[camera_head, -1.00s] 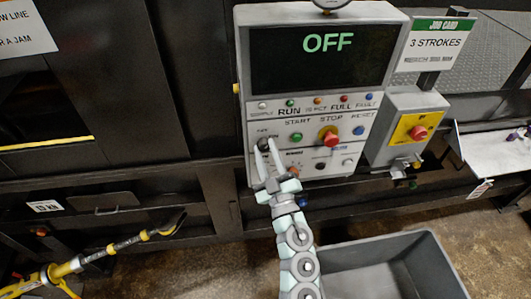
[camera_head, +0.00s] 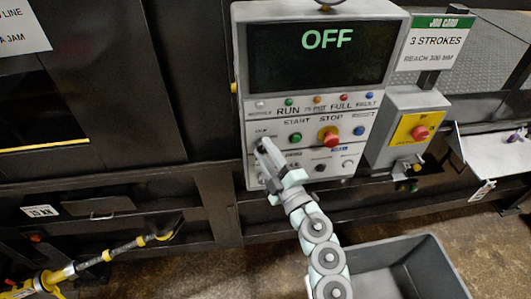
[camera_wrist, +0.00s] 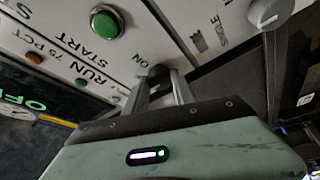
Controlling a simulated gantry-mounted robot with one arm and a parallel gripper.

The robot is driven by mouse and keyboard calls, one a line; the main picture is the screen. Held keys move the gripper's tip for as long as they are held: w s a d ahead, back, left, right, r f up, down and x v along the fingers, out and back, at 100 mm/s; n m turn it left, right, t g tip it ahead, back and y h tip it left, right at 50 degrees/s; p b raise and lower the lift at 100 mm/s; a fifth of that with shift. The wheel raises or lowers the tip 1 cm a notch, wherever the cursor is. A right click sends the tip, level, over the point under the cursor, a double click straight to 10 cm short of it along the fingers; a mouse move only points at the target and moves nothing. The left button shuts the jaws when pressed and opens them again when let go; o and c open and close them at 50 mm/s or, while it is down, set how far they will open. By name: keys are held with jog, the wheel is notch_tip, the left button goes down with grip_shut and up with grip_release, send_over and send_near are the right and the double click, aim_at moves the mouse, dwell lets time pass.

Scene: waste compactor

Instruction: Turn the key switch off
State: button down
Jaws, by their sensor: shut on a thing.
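The grey control panel (camera_head: 240,100) has a dark display (camera_head: 318,56) that reads OFF in green. The key switch (camera_wrist: 160,71) is at the panel's left, beside the "ON" label, and is partly hidden by my fingers. My gripper (camera_head: 264,150) is at the panel, shut on the key switch. In the wrist view, the two fingers of my gripper (camera_wrist: 167,88) lie on either side of the dark key. In the head view, the fingers mostly hide the switch.
A green start button (camera_head: 295,138) and a red stop button (camera_head: 328,136) are close to the right of my gripper. A yellow emergency-stop box (camera_head: 415,130) stands further right. A grey bin (camera_head: 400,262) is below, and a yellow-handled tool (camera_head: 75,270) is at lower left.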

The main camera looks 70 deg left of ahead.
jog(key=shift+r, duration=0.1)
dwell(0.3)
jog(key=c, duration=1.1)
grip_release()
jog(key=shift+o, duration=0.2)
jog(key=shift+d, duration=0.1)
jog(key=b+v, duration=0.2)
jog(key=v, duration=0.8)
jog(key=shift+d, duration=0.3)
